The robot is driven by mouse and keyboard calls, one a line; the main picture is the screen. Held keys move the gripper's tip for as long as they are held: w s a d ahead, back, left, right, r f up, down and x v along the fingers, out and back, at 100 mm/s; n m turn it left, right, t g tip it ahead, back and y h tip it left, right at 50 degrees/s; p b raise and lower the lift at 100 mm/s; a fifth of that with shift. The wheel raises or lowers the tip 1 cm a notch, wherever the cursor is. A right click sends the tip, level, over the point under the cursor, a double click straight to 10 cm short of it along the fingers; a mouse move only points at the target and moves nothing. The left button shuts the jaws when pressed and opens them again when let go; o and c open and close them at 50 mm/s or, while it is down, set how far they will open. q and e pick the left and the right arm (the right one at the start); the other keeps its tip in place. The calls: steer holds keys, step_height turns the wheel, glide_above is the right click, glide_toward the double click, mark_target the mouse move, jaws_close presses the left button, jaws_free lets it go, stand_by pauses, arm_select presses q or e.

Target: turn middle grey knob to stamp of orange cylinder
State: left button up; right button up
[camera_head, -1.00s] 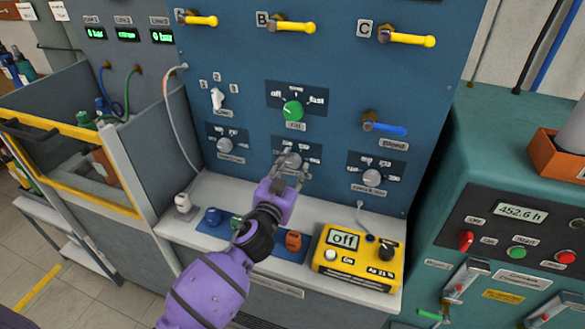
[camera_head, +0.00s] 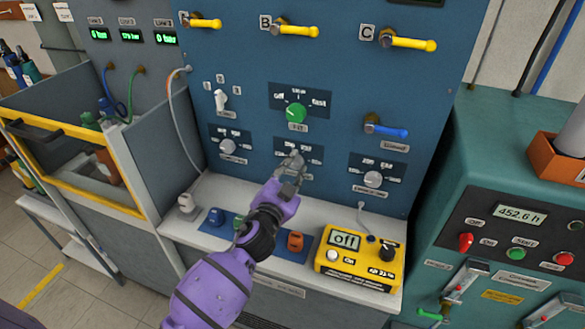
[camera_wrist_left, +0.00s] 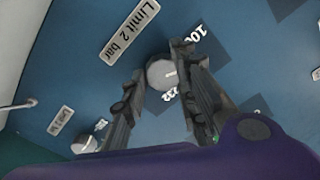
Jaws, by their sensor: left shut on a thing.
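The middle grey knob (camera_wrist_left: 162,72) sits on the blue panel, under the green knob, and is mostly hidden behind my fingers in the head view. My left gripper (camera_head: 293,164), with a purple wrist, is at this knob. In the left wrist view its two dark fingers (camera_wrist_left: 160,80) lie on either side of the round knob, shut on it. The label "Limit 2 bar" (camera_wrist_left: 128,30) shows beside it, and a "100" mark is partly covered by a finger. The orange cylinder (camera_head: 295,241) stands on the shelf below; its stamp is too small to read. My right gripper is not in view.
Grey knobs stand to the left (camera_head: 227,146) and right (camera_head: 373,179). A green knob (camera_head: 296,113) and a blue lever (camera_head: 388,130) are above. Blue (camera_head: 214,216) and green cylinders and a yellow meter (camera_head: 355,262) rest on the white shelf.

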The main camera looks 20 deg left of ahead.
arm_select(q)
steer(key=m, duration=0.2)
steer(key=f+m, duration=0.1)
steer(key=m, duration=0.1)
steer(key=shift+s+d+p, duration=0.15)
steer(key=shift+p, duration=0.15)
steer(key=shift+f+m, duration=0.2)
steer(key=shift+m, duration=1.5)
steer(key=shift+f, duration=0.1)
steer(key=o, duration=1)
steer(key=shift+a+r, duration=0.2)
steer(key=shift+r, duration=0.2)
steer(key=s, duration=1.2)
steer(key=shift+a, duration=0.2)
